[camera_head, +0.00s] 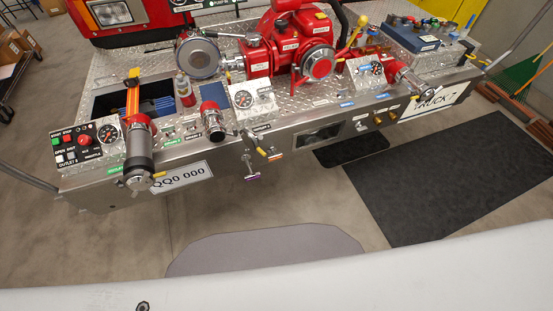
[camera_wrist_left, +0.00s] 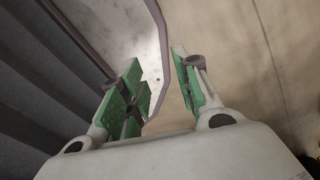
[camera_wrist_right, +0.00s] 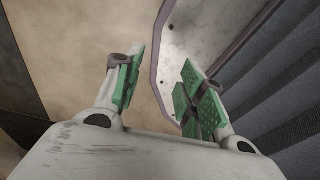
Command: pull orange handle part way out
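The bumper pump's front face (camera_head: 300,139) runs across the head view. Below its middle hang small pull handles; one looks orange-red (camera_head: 275,155), but it is too small to make out clearly. A purple-ended handle (camera_head: 252,177) hangs to its lower left, and a yellow-tipped lever (camera_head: 261,152) is beside it. My left gripper (camera_wrist_left: 158,88) is open and empty in the left wrist view. My right gripper (camera_wrist_right: 158,85) is open and empty in the right wrist view. Neither gripper shows in the head view, and no handle shows in the wrist views.
A capped outlet pipe (camera_head: 139,160) sticks out at the bumper's left, near a licence plate (camera_head: 182,178). A control panel (camera_head: 82,142) sits at the left corner. A dark mat (camera_head: 450,180) lies at the right.

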